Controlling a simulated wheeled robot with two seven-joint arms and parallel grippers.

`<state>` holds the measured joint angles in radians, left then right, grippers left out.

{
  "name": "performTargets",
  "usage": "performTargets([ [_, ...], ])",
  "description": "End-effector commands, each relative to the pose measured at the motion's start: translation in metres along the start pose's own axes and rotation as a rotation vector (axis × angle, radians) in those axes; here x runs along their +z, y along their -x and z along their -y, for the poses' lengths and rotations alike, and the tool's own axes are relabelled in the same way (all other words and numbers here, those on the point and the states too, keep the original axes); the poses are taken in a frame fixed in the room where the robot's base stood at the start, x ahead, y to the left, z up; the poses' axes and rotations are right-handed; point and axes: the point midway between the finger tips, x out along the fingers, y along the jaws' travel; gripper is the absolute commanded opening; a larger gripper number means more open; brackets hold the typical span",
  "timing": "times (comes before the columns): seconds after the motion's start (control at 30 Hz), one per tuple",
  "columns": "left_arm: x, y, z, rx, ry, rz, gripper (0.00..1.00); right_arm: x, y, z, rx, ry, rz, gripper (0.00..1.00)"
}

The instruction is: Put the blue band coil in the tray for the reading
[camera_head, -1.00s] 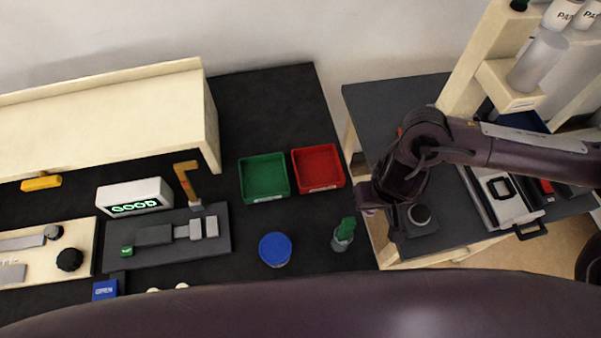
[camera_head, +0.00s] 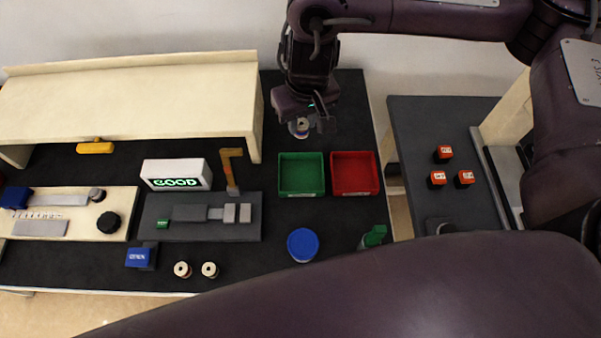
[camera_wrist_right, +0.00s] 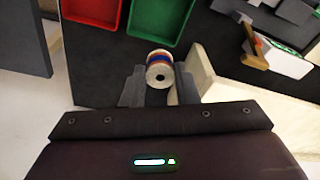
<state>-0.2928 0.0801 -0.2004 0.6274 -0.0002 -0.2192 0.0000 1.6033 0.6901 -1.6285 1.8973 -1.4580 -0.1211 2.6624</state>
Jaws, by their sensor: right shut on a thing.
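My right gripper (camera_head: 303,126) is shut on a small coil (camera_head: 298,129) behind the green tray. In the right wrist view, the coil (camera_wrist_right: 159,70) sits between the two fingers (camera_wrist_right: 158,86); it has a pale end with a dark hole and shows a blue band and a reddish-brown band. The green tray (camera_head: 301,193) and red tray (camera_head: 354,194) stand side by side and look empty. A white display box (camera_head: 177,174) reads GOOD in green. My left gripper is not in view.
Two pale coils (camera_head: 182,269) stand near the table's front edge. A blue round lid (camera_head: 303,245) and a green-capped bottle (camera_head: 373,236) stand in front of the trays. A cream shelf (camera_head: 130,105) is left of my gripper. Red cubes (camera_head: 438,178) sit on the right table.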

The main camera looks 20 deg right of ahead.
Motion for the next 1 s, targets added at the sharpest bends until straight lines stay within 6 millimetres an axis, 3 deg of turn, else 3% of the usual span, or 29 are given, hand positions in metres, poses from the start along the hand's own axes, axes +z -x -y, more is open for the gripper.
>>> performTargets([
  [0.17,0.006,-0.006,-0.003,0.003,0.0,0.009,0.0,0.007,-0.033,0.001,0.0,-0.002,0.011,0.02],
  [0.53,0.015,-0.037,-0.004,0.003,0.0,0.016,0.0,0.021,-0.131,0.001,-0.001,-0.002,0.008,0.02],
  [0.67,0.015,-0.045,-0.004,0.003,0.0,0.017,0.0,0.023,-0.151,0.001,0.0,-0.002,0.004,0.02],
  [0.83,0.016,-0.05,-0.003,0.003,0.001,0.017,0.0,0.024,-0.162,0.001,0.0,0.0,0.002,0.02],
  [1.0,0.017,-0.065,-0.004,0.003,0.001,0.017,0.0,0.029,-0.189,0.001,-0.001,-0.001,0.005,0.02],
])
